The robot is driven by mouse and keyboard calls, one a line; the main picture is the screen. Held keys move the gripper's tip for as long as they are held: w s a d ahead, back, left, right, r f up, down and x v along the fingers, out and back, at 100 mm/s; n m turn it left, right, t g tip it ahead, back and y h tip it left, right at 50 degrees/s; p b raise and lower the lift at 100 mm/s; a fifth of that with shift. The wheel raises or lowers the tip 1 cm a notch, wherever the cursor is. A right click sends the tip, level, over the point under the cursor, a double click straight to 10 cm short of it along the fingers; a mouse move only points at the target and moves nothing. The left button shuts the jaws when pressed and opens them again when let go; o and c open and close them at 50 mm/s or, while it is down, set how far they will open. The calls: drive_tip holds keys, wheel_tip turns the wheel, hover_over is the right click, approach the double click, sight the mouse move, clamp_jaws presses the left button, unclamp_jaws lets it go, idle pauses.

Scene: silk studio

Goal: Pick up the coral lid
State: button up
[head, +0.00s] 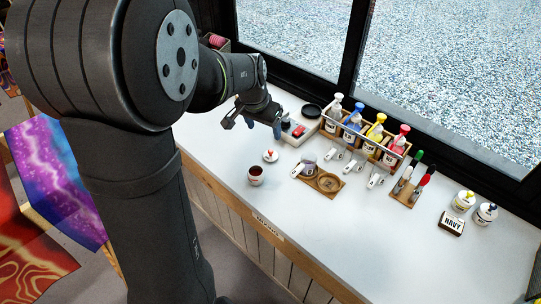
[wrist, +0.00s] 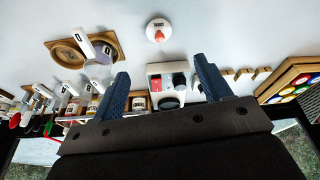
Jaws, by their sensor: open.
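The coral lid (head: 270,155) is a small white round lid with a coral-red knob. It lies on the white counter, just behind an open white pot (head: 255,175) with dark red contents. In the wrist view the lid (wrist: 158,29) lies near the top centre, beyond my fingertips and roughly between their lines. My gripper (head: 252,122) is open and empty above the counter, behind the lid in the head view. Its two blue fingers also show in the wrist view (wrist: 161,70), apart from the lid.
A white tray (head: 287,137) with red and black items stands near my gripper. A wooden rack (head: 357,142) of pump bottles stands along the window. A wooden tray (head: 336,190) lies right of the pot. A NAVY block (head: 451,224) lies far right. The front counter is clear.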

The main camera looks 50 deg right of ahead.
sight(270, 151)
drive_tip(key=x, duration=1.3)
drive_tip(key=shift+s+a+f, duration=0.1)
drive_tip(key=c, duration=1.1)
